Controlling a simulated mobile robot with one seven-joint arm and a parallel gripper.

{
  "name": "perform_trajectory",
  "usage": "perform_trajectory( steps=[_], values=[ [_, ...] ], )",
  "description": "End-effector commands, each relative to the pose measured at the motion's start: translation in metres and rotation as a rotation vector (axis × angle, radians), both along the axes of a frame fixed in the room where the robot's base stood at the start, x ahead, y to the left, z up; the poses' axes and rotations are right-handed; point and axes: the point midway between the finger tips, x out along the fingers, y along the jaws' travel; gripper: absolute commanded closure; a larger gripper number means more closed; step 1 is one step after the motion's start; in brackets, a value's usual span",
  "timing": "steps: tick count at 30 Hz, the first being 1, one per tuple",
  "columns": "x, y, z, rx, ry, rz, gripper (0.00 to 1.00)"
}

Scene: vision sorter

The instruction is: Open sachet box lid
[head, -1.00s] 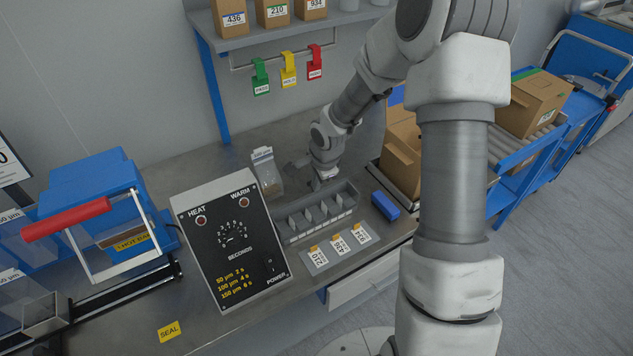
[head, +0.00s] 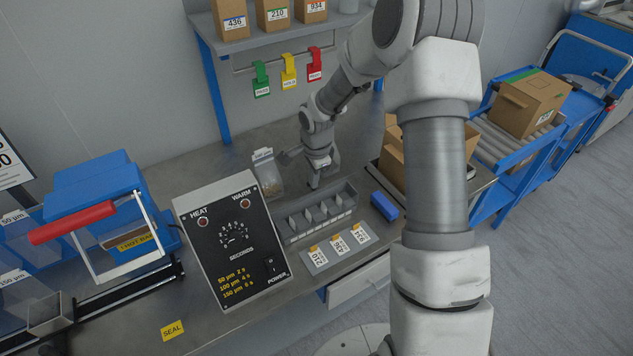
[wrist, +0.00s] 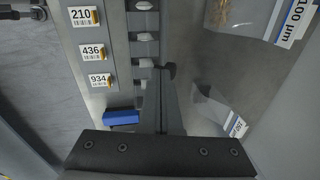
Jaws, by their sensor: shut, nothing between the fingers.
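A long grey compartment box (head: 290,237) stands on the metal bench, with dividers and small white pieces inside. In the wrist view, part of the box (wrist: 117,20) runs down the left of my fingers. I cannot make out a separate lid. My gripper (head: 314,184) is at the box's back edge in the head view. In the wrist view, my gripper (wrist: 165,72) is shut and empty, its dark tips close to the box's edge. I cannot tell whether they touch it.
A clear pouch (head: 267,178) stands behind the box. A small clear packet (wrist: 218,112) lies near my fingers. A labelled card plate (head: 318,262) and a blue block (head: 384,206) lie beside the box. The control panel (head: 232,240) stands left, an open carton (head: 393,165) right.

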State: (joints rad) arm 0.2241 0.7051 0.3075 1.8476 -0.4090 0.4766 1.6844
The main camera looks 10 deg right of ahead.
Motion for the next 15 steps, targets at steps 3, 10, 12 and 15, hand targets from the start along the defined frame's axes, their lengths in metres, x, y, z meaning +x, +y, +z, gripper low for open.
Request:
perform_trajectory(
  steps=[3,10,12,15],
  values=[
    [0.004,0.002,0.002,-0.012,0.036,0.001,1.00],
    [0.016,0.006,0.003,-0.041,0.123,0.001,1.00],
    [0.021,0.008,0.002,-0.041,0.122,0.002,1.00],
    [0.028,0.010,0.001,-0.041,0.121,0.002,1.00]
  ],
)
